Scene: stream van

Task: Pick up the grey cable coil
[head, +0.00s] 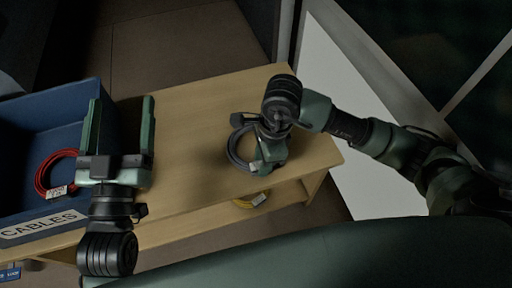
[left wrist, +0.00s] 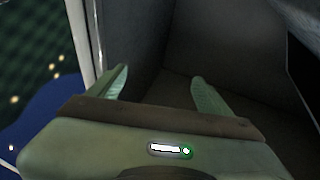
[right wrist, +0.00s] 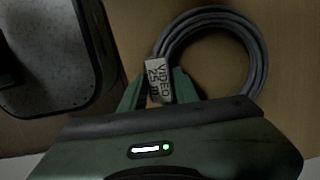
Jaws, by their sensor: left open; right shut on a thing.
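The grey cable coil (head: 238,147) lies at the right end of the wooden bench, partly hidden under my right gripper (head: 262,160). In the right wrist view the coil (right wrist: 262,60) is a ring with a pale tag marked VIDEO (right wrist: 159,80). My right gripper (right wrist: 160,92) is shut on the coil at its tagged side. My left gripper (head: 119,112) is open and empty, above the bench beside the blue box. Its spread fingers also show in the left wrist view (left wrist: 160,85).
A blue box (head: 85,95) labelled CABLES stands at the left of the wooden bench (head: 200,100) with a red cable coil (head: 42,172) in it. A yellow coil (head: 256,200) lies lower, beneath the bench top. The bench middle is clear.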

